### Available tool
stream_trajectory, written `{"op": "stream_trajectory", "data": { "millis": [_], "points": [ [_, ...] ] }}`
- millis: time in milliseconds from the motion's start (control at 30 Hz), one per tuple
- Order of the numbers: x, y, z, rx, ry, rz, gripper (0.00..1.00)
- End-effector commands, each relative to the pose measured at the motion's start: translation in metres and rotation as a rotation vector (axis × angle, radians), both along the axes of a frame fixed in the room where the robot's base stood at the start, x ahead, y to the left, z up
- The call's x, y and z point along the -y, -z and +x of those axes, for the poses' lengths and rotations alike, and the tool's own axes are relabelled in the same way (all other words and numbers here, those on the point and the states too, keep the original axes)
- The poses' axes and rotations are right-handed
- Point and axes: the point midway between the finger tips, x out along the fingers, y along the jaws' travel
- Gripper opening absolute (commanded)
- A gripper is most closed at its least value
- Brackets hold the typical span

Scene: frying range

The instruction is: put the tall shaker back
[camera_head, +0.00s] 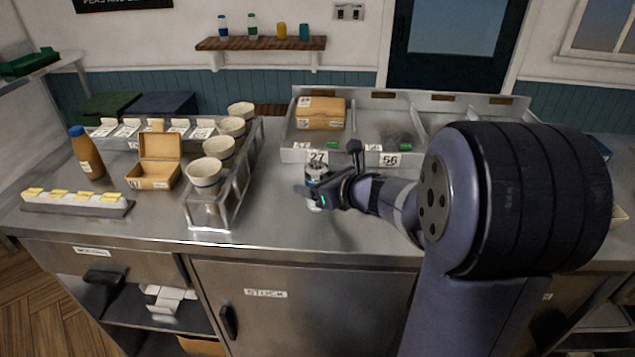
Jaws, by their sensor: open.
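What looks like the tall shaker (314,172), a small silver and white cylinder, stands upright on the steel counter just in front of the divided metal tray. My gripper (318,192) reaches in from the right at the shaker, with its jaws open. The dark fingers cover part of the shaker, so I cannot tell whether they touch it. My arm hides much of the counter to the right.
A clear rack (212,222) with several cups stands left of the shaker. The divided tray (300,155) behind holds a cardboard box (321,112). An open carton (155,176) and a brown bottle (87,156) stand further left. Counter in front of the gripper is clear.

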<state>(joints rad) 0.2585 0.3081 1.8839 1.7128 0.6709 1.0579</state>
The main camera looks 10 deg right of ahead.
Motion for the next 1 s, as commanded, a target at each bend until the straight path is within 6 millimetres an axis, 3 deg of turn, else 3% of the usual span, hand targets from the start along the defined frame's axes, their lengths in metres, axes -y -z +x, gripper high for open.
{"op": "stream_trajectory", "data": {
  "millis": [167, 700, 1000],
  "points": [
    [0.003, -0.007, -0.005, 0.002, 0.001, -0.001, 0.66],
    [0.046, -0.045, -0.087, 0.002, 0.004, 0.0, 0.66],
    [0.051, -0.049, -0.099, 0.0, 0.001, 0.0, 0.66]
  ]
}}
